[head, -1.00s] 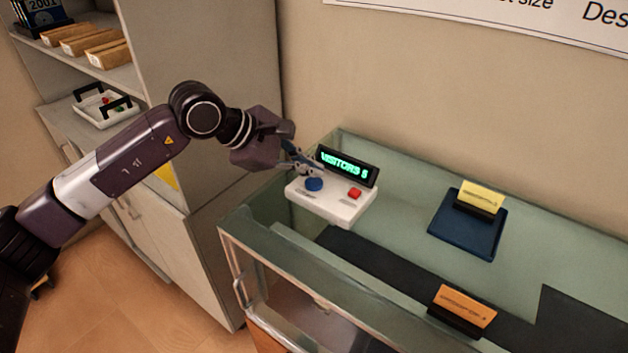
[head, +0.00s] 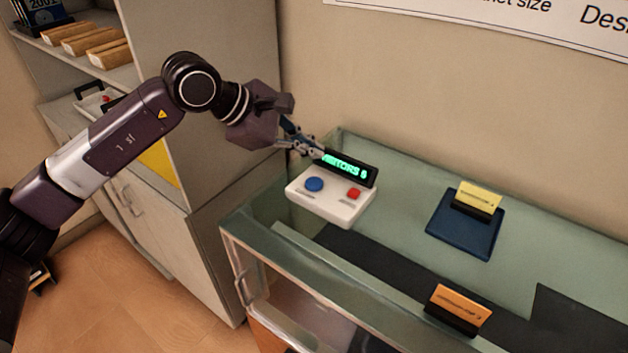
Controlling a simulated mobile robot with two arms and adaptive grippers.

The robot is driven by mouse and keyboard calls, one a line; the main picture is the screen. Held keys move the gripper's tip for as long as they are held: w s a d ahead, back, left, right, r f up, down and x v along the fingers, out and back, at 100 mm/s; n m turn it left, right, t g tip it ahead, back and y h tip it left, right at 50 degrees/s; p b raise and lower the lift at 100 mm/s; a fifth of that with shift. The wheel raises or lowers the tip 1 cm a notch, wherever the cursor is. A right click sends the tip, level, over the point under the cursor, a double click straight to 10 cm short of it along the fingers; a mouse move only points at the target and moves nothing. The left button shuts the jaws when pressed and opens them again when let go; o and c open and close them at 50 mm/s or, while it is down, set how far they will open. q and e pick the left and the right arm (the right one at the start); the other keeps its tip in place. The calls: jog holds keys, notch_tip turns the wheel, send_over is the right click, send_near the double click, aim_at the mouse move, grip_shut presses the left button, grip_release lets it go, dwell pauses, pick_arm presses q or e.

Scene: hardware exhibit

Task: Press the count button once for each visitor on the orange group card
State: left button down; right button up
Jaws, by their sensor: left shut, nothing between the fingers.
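A white counter box (head: 331,205) stands on the glass case, with a round blue button (head: 314,185) at left and a red button (head: 353,194) at right. Its black display (head: 350,170) shows green letters ending in "ITORS" and a digit that looks like 6; the start is covered by my gripper. My left gripper (head: 316,152) is shut and empty, above and behind the blue button, apart from it, in front of the display's left end. The orange card (head: 461,304) stands in a dark holder at the case's front; its small print is unreadable. My right gripper is not in view.
A yellow card (head: 479,196) stands in a holder on a dark blue pad (head: 465,225) to the right. The glass top (head: 400,205) between box and pad is clear. A grey cabinet (head: 215,190) stands to the left, and a wall lies behind.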

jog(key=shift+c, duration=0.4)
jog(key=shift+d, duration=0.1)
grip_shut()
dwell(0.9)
